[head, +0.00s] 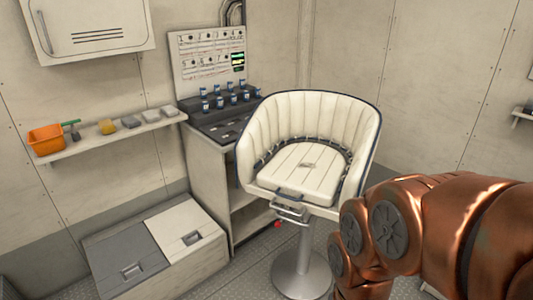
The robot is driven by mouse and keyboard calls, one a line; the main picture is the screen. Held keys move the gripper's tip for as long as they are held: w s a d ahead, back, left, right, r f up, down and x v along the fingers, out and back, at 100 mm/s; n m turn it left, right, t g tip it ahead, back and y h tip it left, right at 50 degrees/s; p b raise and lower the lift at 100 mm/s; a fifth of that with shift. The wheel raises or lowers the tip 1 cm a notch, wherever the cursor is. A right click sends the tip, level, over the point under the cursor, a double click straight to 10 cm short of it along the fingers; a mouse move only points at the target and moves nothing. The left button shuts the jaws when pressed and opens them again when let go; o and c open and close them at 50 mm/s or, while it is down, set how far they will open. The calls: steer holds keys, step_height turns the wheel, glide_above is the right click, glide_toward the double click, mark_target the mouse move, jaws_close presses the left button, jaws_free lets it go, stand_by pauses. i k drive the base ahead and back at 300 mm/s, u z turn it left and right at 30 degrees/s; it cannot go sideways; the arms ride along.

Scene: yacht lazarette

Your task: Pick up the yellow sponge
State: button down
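A small yellow sponge (107,127) lies on a wall shelf (90,141) at the left of the head view. It sits between a dark brush with a green handle (74,131) and a grey block (131,122). My copper-coloured arm fills the lower right of the view, far from the sponge. The fingers of my gripper are not visible in this view.
An orange bin (46,139) stands at the shelf's left end. Below are floor lockers (160,245). A white pedestal seat (310,150) stands between my arm and a console (222,120) with several blue-topped items. A wall cabinet (90,27) hangs above the shelf.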

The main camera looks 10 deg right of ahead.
mark_target(107, 127)
steer(key=u, duration=0.9)
steer(key=i, duration=1.1)
steer(key=u, duration=1)
steer(key=i, duration=1.6)
steer(key=z, duration=0.25)
